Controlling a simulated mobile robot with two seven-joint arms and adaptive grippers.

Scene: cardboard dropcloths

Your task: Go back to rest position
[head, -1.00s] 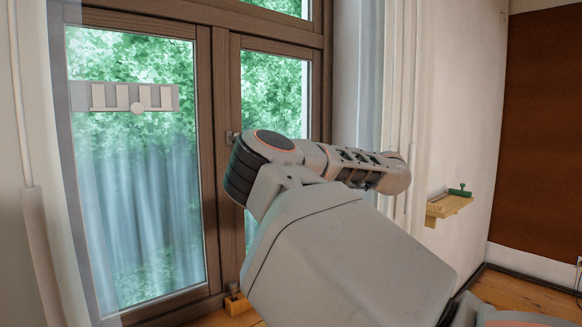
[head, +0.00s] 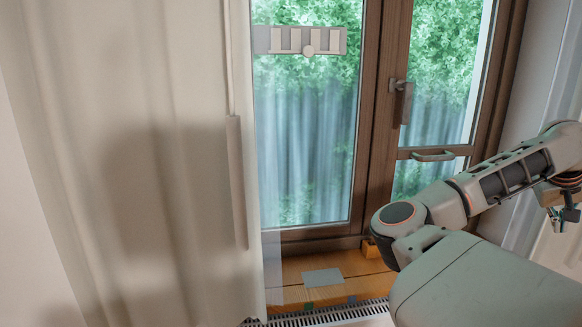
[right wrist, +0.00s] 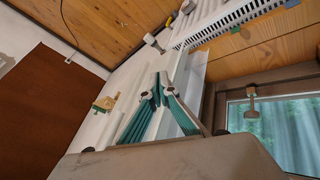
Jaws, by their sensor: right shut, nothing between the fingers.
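My right arm comes in from the lower right of the head view, bent in front of the window. My right gripper (head: 568,214) is at the right edge of that view, partly cut off, and holds nothing. In the right wrist view its green-sided fingers (right wrist: 158,92) are closed together with nothing between them. My left gripper and left arm do not show in either view.
A brown-framed window (head: 382,125) with a handle (head: 402,88) stands ahead, behind my right arm. A pale curtain (head: 140,150) fills the left. Below are a wooden sill (head: 345,265) with a grey plate (head: 322,277) and a grille (head: 330,314). A small wall shelf shows in the wrist view (right wrist: 104,103).

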